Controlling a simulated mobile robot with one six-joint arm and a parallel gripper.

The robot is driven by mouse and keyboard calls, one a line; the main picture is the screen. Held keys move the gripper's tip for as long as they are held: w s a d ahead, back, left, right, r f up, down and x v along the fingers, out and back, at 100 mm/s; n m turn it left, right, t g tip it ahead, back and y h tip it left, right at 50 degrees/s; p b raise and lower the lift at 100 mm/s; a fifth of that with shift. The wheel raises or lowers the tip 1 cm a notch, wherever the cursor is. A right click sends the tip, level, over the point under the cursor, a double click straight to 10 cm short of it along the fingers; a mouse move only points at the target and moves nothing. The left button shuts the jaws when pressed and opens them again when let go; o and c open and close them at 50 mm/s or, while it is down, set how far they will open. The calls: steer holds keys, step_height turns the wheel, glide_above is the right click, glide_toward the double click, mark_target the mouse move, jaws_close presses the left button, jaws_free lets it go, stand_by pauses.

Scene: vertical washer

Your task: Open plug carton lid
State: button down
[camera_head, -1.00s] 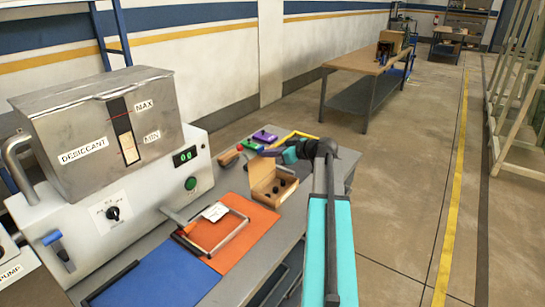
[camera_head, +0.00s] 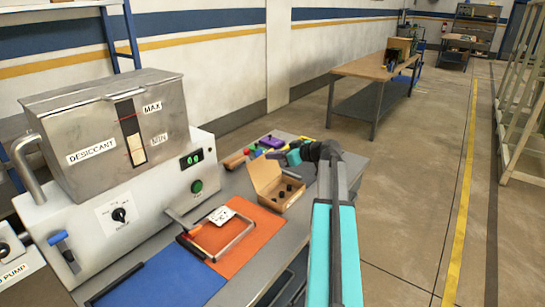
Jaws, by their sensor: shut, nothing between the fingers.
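The plug carton (camera_head: 291,199) is a small brown cardboard box on the grey bench, with several dark round plugs inside. Its lid (camera_head: 265,172) stands raised at the box's back left side, so the inside shows. My gripper (camera_head: 277,155) is just behind the raised lid, shut and empty. Its fingertips are small and partly hidden among the coloured things there, so I cannot tell whether they touch the lid.
An orange mat (camera_head: 228,262) with a metal frame and a blue mat (camera_head: 170,280) lie in front. The desiccant machine (camera_head: 130,205) stands at the left. Small coloured things (camera_head: 262,147) lie behind the carton. Floor is open at the right.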

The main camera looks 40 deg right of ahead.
steer(key=b+v, duration=0.1)
steer(key=v, duration=0.7)
steer(key=shift+f, duration=0.2)
stand_by(0.3)
stand_by(0.6)
